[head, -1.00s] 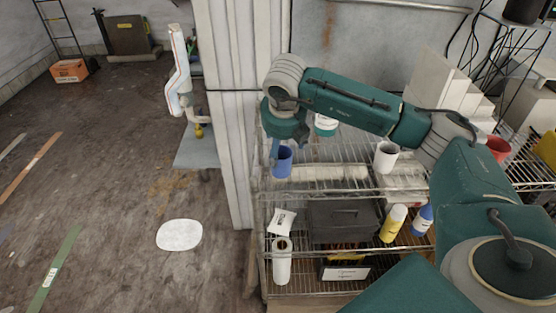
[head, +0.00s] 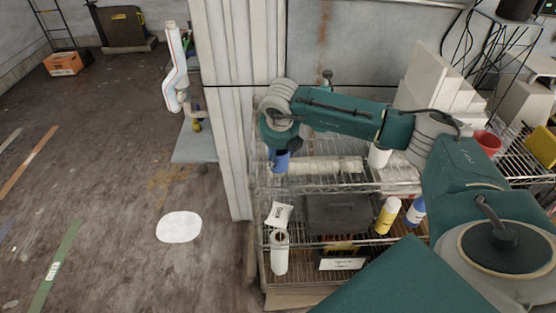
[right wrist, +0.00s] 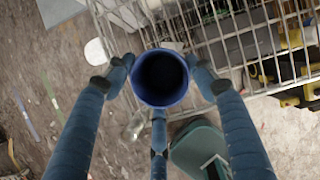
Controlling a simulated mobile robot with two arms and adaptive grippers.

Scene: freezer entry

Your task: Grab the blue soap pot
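The blue soap pot (head: 281,161) stands at the left end of the upper wire shelf in the head view. Its upper part is hidden behind my right gripper (head: 277,150), which is over it from above. In the right wrist view, I look down at the pot's round rim and dark inside (right wrist: 160,78). The blue fingers of my right gripper (right wrist: 160,85) are spread around the pot, one at each side and one below it in the picture. They are very close to it; I cannot tell whether they touch. My left gripper is not in view.
The wire rack (head: 310,185) also holds a white cup (head: 379,157), a yellow bottle (head: 388,215), a dark box (head: 343,213) and a paper roll (head: 279,252). A pale wall post (head: 237,120) stands left of the rack. The floor at left is mostly clear.

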